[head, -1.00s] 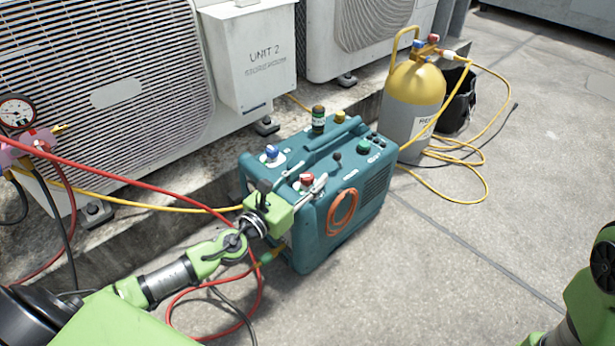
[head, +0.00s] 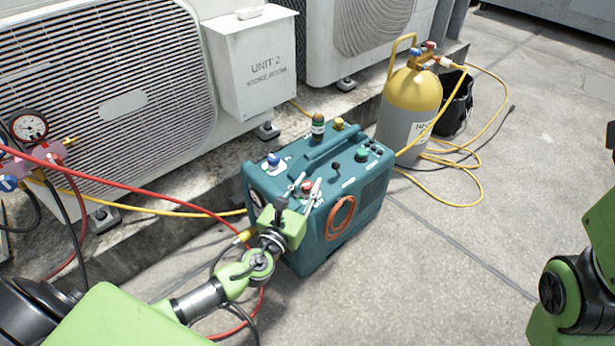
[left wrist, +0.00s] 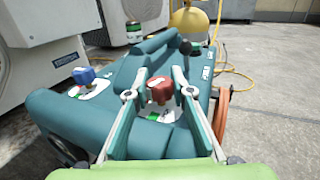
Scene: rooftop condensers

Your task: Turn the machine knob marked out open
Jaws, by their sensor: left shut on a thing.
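The teal machine (head: 350,215) stands on the ground at the centre of the head view. Its top carries a blue knob (head: 273,160), a red knob (head: 307,187) and a green knob (head: 361,155); their labels are too small to read. My left gripper (head: 303,186) reaches in from the lower left and is shut on the red knob. In the left wrist view the red knob (left wrist: 159,92) sits between the two fingers, on a white plate, and the blue knob (left wrist: 84,75) is to its left. My right gripper is out of view; only part of that arm shows.
A red hose (head: 140,186) and a yellow hose (head: 150,212) run from the gauge set (head: 35,150) toward the machine. A yellow-topped cylinder (head: 412,95) stands behind right with coiled hose. Condenser units (head: 100,85) line the back left. Open ground lies at the right.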

